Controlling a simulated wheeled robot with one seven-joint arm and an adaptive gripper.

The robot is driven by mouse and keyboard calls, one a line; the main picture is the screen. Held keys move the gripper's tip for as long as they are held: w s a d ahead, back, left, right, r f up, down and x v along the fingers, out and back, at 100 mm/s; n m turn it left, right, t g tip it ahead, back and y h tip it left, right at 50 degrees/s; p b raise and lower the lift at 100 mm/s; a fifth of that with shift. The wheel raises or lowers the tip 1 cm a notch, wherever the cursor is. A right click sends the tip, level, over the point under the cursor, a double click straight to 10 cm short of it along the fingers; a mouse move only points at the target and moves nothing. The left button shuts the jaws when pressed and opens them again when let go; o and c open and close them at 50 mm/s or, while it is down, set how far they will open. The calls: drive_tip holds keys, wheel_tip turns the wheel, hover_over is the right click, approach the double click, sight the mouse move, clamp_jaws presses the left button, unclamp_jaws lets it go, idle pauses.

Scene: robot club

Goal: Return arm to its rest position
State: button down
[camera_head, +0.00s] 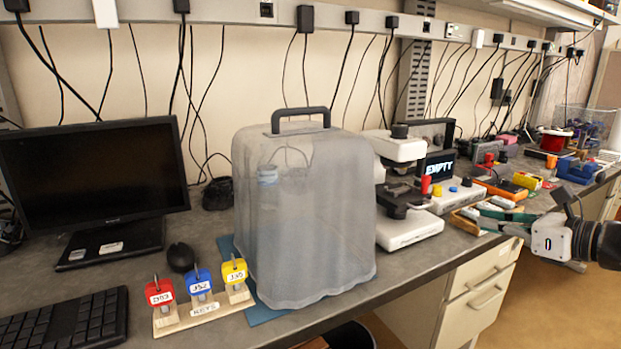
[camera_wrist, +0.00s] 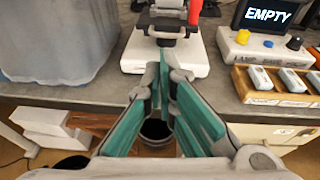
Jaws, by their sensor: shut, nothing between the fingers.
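My gripper (camera_head: 484,217) is at the right in the head view, off the front edge of the bench, with its green-padded fingers pointing left toward the bench. In the wrist view my gripper (camera_wrist: 164,62) has its two fingers meeting at the tips, with nothing held between them. A white and black microscope-like device (camera_head: 404,190) stands on the bench beyond the fingers. It also shows in the wrist view (camera_wrist: 195,58).
A translucent cover with a handle (camera_head: 305,215) stands mid-bench. A display reading EMPTY (camera_head: 438,167) and a wooden tray (camera_head: 462,222) are near my gripper. Drawers (camera_head: 480,285) sit below the bench (camera_head: 400,268). Key stand (camera_head: 203,308), monitor (camera_head: 95,180) and keyboard (camera_head: 68,320) are left.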

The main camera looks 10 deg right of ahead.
drive_tip(key=s+a+r+n+g+y+p, duration=0.1)
drive_tip(key=s+a+r+n+g+p, duration=0.15)
drive_tip(key=s+a+n, duration=0.35)
drive_tip(key=s+a+r+n+g+p, duration=0.1)
drive_tip(key=s+a+n+g, duration=0.15)
drive_tip(key=a, duration=0.55)
drive_tip(key=s+a+r+n+g+y+p, duration=0.1)
drive_tip(key=s+a+r+n+g, duration=0.2)
drive_tip(key=a+n, duration=0.4)
drive_tip(key=s+r+n+h+p, duration=0.2)
drive_tip(key=s+n+h+p, duration=0.1)
drive_tip(key=s+n, duration=0.4)
drive_tip(key=s+a+r+n+g+h+p, duration=0.1)
drive_tip(key=s+n+h+p, duration=0.2)
drive_tip(key=s+n+h, duration=0.2)
drive_tip(key=shift+s+r+n+g, duration=0.35)
drive_tip(key=shift+s+n, duration=1.4)
drive_tip(key=shift+s, duration=0.85)
